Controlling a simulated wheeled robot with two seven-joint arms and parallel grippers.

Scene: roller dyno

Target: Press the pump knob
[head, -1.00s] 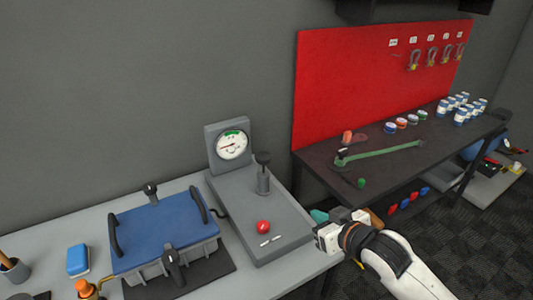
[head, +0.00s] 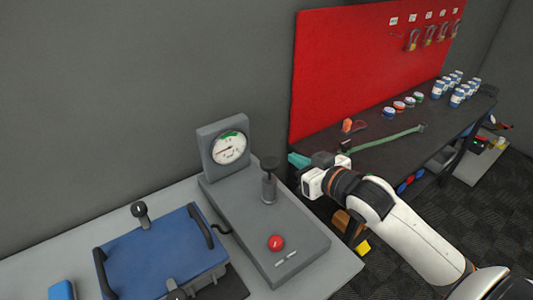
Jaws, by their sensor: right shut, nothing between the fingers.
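The pump knob (head: 269,162) is a dark round cap on top of a grey upright cylinder (head: 269,188). The cylinder stands on a grey pump base (head: 240,218) in the middle of the head view. My right gripper (head: 294,160) is shut and empty, with teal fingertips pointing left. In the picture it is just right of the knob, with a small gap between them. How far apart they are in depth I cannot tell. My left gripper is out of view.
A dial gauge (head: 229,148) stands behind the pump cylinder. A red button (head: 276,242) is on the front of the base. A blue-lidded case (head: 165,258) with black handles lies to the left. A dark bench (head: 375,155) with tools stands behind my right arm.

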